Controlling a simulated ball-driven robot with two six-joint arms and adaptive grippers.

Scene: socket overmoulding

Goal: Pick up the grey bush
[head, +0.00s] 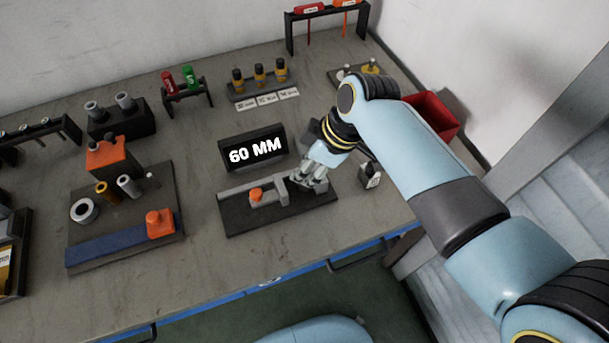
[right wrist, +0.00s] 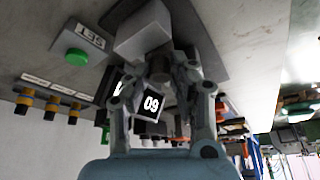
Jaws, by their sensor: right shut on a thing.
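My right gripper (head: 308,184) is down at the right end of a dark measuring fixture (head: 236,217) with grey jaws. In the right wrist view the gripper (right wrist: 160,78) is shut on a dark grey cylinder (right wrist: 159,66), which looks like the grey bush. It sits close to a light grey block (right wrist: 143,32) of the fixture; I cannot tell if they touch. In the head view my fingers hide the held piece. Other grey bushes stand on a black block (head: 121,124) and on a board (head: 128,186) at the left. My left gripper is not in view.
A display (head: 254,150) reading 60 MM stands behind the fixture. A small dark box (head: 370,176) stands just right of my gripper. A red bin (head: 432,114) is behind my right arm. The bench between fixture and left board is clear.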

